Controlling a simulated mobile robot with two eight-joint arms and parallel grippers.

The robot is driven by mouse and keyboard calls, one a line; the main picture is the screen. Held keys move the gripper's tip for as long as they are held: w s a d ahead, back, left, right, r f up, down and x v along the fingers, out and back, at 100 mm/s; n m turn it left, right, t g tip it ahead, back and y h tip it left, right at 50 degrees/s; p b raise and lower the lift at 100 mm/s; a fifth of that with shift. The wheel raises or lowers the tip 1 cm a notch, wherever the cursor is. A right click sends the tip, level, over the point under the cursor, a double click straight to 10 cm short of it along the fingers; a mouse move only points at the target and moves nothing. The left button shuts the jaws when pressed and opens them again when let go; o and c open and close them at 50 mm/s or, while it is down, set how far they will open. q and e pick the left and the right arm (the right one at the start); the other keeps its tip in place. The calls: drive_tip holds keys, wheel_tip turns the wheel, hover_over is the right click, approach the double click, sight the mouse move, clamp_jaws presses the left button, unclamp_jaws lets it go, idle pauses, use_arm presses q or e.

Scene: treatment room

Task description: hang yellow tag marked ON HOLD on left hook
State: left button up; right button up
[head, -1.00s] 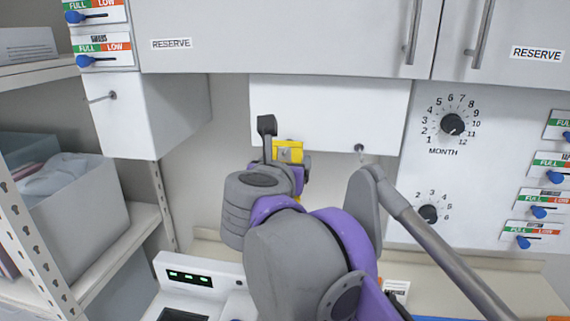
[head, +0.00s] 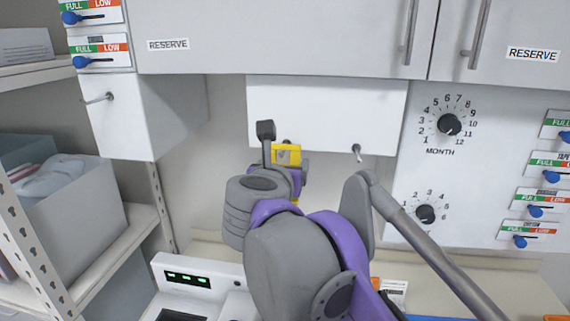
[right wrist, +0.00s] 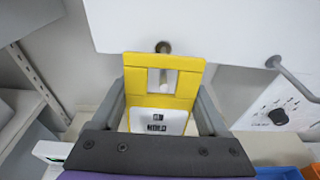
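The yellow tag (right wrist: 190,88), with a white label reading ON HOLD (right wrist: 158,122), is held upright between the fingers of my right gripper (right wrist: 160,112). In the head view the tag (head: 286,154) is in front of the white panel's lower edge. The left hook (right wrist: 163,47) on that panel shows just above the tag's top edge. A pale rod shows through the tag's slot; I cannot tell whether it passes through the slot or lies behind it. The right hook (head: 357,152) is bare. My left gripper is not in view.
Another bare hook (head: 106,97) sticks out from the white box at the left. The white panel (head: 325,110) hangs under grey cabinets. A dial panel (head: 468,165) stands to the right. A device with green lights (head: 188,276) sits below on the counter.

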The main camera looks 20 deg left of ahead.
drive_tip(key=o, duration=0.3)
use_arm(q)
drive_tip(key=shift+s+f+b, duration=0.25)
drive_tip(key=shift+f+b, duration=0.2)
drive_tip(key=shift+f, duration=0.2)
use_arm(e)
drive_tip(key=v, duration=1.1)
drive_tip(key=shift+f, duration=0.1)
drive_tip(key=shift+a, duration=0.1)
